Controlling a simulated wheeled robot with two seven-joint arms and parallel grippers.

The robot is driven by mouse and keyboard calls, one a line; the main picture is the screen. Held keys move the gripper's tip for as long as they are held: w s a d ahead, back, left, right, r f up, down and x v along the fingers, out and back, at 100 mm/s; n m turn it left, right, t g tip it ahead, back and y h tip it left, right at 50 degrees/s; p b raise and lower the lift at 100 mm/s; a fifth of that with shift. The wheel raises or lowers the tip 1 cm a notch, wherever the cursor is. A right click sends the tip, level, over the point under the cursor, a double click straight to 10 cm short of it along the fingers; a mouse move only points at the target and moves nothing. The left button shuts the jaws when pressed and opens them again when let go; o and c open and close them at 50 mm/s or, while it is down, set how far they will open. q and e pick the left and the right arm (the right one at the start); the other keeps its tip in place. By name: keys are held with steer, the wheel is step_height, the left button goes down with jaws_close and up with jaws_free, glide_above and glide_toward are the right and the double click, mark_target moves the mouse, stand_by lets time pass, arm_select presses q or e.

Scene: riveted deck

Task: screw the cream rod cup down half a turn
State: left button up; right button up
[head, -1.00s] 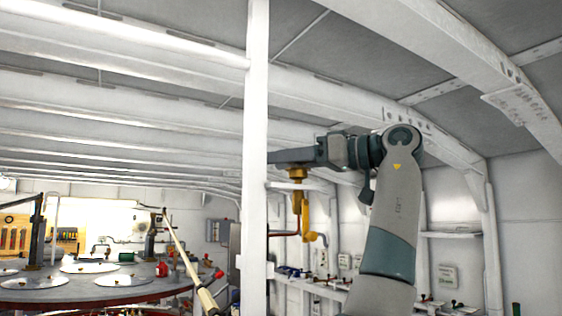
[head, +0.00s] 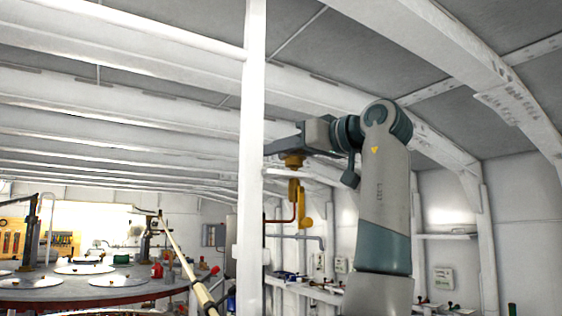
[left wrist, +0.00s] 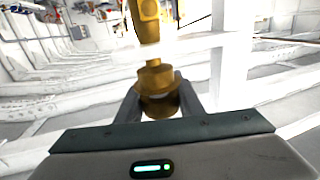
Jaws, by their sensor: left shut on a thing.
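My left gripper (head: 290,150) is in the middle of the head view, just right of the white post. It is shut on a brass-gold fitting (head: 293,162), which also shows between the two fingers in the left wrist view (left wrist: 156,76). A yellow arm-like piece (head: 303,205) hangs below the fitting; in the left wrist view it (left wrist: 146,22) runs away from the collar. A cream rod (head: 204,297) leans at the lower left of the head view, apart from the gripper. I cannot tell a cream cup on it. My right gripper is out of view.
The white vertical post (head: 252,190) stands close beside the left gripper. White beams cross the ceiling overhead. A round table (head: 130,293) with shiny discs stands at the lower left. A pipe and valve-lined wall lies behind the arm.

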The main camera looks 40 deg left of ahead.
arm_select(q)
steer(key=shift+w+d+r+m+t+h+b, duration=0.1)
steer(key=shift+w+d+m+t+h+b, duration=0.2)
steer(key=shift+m+t+h+b, duration=1.35)
steer(key=shift+w+d+m+t+h+b, duration=0.1)
steer(key=shift+w+m+t+h+b, duration=0.45)
steer(key=shift+m+t, duration=1.2)
steer(key=shift+w+d+r+m+t+h+b, duration=0.15)
steer(key=shift+m+t+h+b, duration=1.05)
steer(key=shift+t, duration=1.2)
steer(key=shift+w+f, duration=0.1)
steer(key=o, duration=0.8)
steer(key=shift+c, duration=0.2)
steer(key=o, duration=0.3)
steer(key=shift+w+f, duration=0.15)
steer(key=shift+w, duration=0.05)
steer(key=shift+s, duration=0.1)
